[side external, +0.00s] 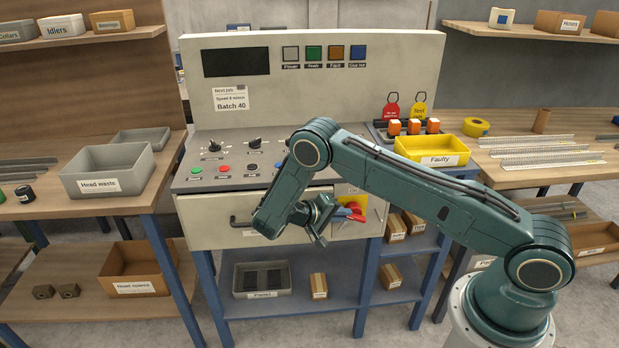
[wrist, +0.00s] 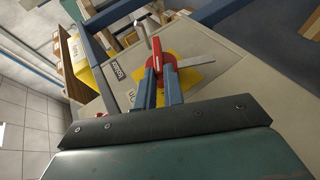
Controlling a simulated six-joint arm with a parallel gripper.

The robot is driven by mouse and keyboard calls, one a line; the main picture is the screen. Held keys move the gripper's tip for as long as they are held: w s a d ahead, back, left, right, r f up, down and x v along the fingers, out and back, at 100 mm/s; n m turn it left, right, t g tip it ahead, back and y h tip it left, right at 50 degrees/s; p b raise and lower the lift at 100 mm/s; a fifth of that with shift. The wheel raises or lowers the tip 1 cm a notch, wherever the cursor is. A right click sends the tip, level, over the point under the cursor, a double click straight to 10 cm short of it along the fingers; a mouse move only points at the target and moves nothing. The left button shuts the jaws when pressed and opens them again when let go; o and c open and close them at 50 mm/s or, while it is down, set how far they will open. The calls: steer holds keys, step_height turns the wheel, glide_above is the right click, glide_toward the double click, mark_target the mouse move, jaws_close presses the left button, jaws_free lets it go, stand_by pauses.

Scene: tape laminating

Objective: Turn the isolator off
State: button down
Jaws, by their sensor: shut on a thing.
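The isolator is a red rotary handle (wrist: 157,52) on a yellow plate (wrist: 201,74), set in the cabinet's front panel. In the side view the yellow plate (side external: 350,228) is at the right of the panel, partly hidden by my wrist. The red handle (side external: 357,207) shows there only in part. My gripper (wrist: 160,76) is shut on the red handle, with its two blue-grey fingers on either side of it. The side view also shows my gripper (side external: 346,213) at the handle.
The control console (side external: 225,173) above the panel carries knobs and coloured buttons. A drawer-type handle (side external: 236,221) sits left on the front. A yellow Faulty tray (side external: 432,148) stands to the right, behind my arm. Blue legs and a lower shelf (side external: 335,297) lie below my gripper.

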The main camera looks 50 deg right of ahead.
steer(key=shift+f+g+h, duration=0.25)
steer(key=shift+g+h, duration=0.05)
stand_by(0.5)
